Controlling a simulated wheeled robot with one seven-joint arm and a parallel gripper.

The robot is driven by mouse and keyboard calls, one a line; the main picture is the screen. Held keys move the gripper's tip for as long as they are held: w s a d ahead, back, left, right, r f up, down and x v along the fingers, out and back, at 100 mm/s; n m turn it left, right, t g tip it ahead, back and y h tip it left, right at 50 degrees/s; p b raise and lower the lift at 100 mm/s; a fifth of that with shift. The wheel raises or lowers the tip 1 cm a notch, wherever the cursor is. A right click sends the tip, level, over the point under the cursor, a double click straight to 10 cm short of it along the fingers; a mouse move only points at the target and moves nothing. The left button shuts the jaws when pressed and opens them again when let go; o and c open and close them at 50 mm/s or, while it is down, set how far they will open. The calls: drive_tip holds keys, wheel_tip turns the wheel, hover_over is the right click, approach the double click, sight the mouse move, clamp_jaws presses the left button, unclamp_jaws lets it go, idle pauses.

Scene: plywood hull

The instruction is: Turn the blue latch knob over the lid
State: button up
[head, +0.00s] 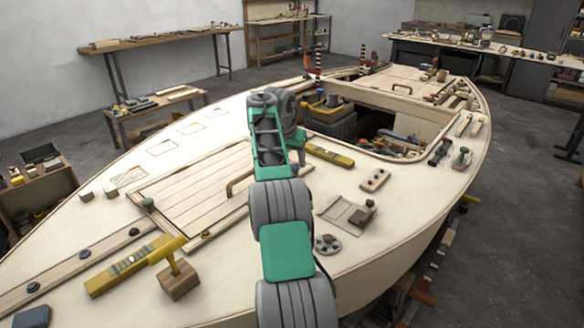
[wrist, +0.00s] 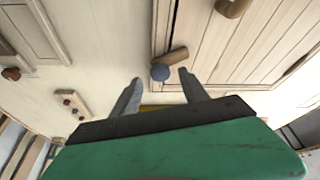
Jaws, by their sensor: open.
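The blue latch knob (wrist: 160,72) shows in the wrist view as a small round blue end with a brown wooden latch bar (wrist: 173,56) beside it. The bar lies by the edge of the planked lid (wrist: 225,50), its far end reaching toward the planks. My gripper (wrist: 160,77) is open, and the knob appears between its two grey fingertips with a gap on each side. I cannot tell the height between fingertips and knob. In the head view the planked lid (head: 190,190) lies left of my arm; my arm hides the fingers there.
In the head view, a yellow level (head: 330,155) lies right of my arm, and a yellow tool with a wooden block (head: 178,280) stands at lower left. An open hatch with tools (head: 385,140) is further back. The wrist view shows a dotted block (wrist: 70,103) at left.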

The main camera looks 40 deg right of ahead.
drive_tip(key=shift+x, duration=1.1)
clamp_jaws()
